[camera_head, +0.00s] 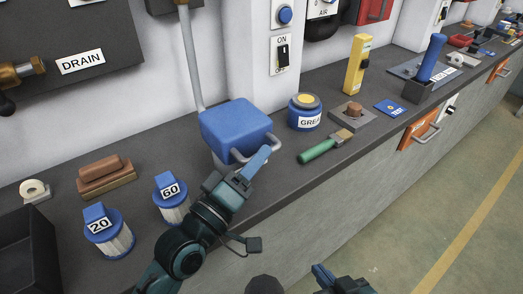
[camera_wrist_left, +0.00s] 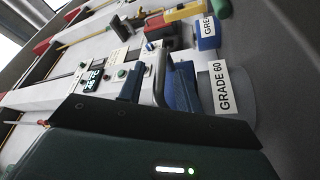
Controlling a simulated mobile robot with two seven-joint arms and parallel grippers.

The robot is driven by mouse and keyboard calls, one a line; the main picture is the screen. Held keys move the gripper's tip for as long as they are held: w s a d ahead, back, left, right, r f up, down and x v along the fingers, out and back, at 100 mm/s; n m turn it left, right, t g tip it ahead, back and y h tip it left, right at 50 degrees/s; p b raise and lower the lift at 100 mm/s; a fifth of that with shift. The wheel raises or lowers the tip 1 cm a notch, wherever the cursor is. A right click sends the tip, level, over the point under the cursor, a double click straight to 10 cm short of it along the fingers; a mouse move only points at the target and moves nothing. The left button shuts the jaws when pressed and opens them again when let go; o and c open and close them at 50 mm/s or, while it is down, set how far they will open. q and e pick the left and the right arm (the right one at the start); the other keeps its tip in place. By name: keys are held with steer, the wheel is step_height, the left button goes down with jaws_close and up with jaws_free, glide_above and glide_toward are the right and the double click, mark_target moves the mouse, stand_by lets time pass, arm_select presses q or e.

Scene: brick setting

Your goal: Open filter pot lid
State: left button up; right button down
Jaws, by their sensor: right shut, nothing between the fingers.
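The filter pot (camera_head: 216,158) stands on the bench against the wall. Its blue lid (camera_head: 235,122) covers it, with a grey bar handle (camera_head: 274,141) at the front. In the left wrist view the grey handle (camera_wrist_left: 160,75) shows close to the fingers, and a "GRADE 60" label (camera_wrist_left: 223,87) is on the pot. My left gripper (camera_head: 255,163) is at the lid's front, beside the handle; I cannot tell whether its fingers are closed on it. My right gripper (camera_head: 323,276) is shut and empty, low in front of the bench, away from the pot.
Filter cartridges marked 20 (camera_head: 108,235) and 60 (camera_head: 171,200) stand left of the pot. A grease tin (camera_head: 304,113) and a green-handled brush (camera_head: 322,147) lie to the right. A grey pipe (camera_head: 191,60) rises behind the pot. A dark tray (camera_head: 28,255) is at far left.

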arm_select(q)
steer(key=shift+x, duration=1)
jaws_close()
